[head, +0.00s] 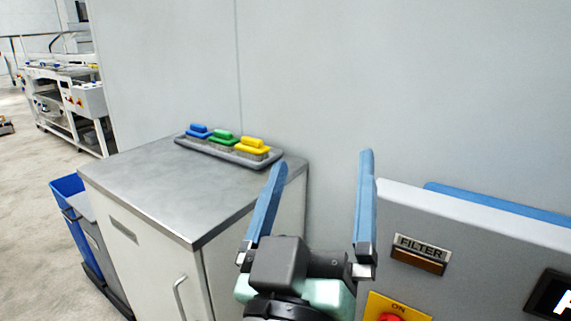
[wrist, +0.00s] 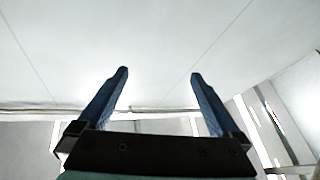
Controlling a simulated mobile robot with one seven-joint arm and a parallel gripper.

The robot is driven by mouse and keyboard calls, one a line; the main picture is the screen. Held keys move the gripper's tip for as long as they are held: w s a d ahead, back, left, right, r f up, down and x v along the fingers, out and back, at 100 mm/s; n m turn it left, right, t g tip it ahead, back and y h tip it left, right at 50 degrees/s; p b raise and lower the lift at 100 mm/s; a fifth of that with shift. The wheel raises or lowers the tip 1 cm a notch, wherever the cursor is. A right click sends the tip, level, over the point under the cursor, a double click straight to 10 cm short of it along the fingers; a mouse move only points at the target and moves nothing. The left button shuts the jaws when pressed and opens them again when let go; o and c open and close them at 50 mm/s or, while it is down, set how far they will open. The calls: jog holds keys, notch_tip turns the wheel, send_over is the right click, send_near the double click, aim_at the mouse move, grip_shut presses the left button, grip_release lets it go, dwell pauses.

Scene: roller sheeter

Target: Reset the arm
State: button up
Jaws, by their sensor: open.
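My gripper (head: 318,175) has two blue fingers spread wide apart, with nothing between them. In the head view it points up, in front of the grey wall, between the metal cabinet and the grey machine panel. In the wrist view my gripper (wrist: 158,75) is also open and empty, with a pale, plain surface beyond the fingers. The gripper touches nothing that I can see.
A metal-topped cabinet (head: 150,185) stands left of my gripper. A grey tray (head: 218,153) on it holds blue, green and yellow brushes. A panel labelled FILTER (head: 421,247) is close on the right. A blue bin (head: 66,187) and open floor lie left.

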jog(key=s+a+r+t+y+p, duration=0.1)
jog(key=s+r+t+y, duration=0.1)
jog(key=r, duration=0.7)
jog(key=s+a+r+m+t+y, duration=0.1)
jog(key=s+a+r+t+y, duration=0.1)
jog(key=r, duration=0.7)
jog(key=shift+s+r+t+y+p, duration=0.4)
jog(key=shift+s+t+y, duration=0.3)
jog(key=shift+s, duration=0.25)
notch_tip(320, 180, up, 18)
jog(key=p, duration=1.8)
jog(key=shift+w+a+f, duration=0.1)
jog(key=shift+c, duration=0.2)
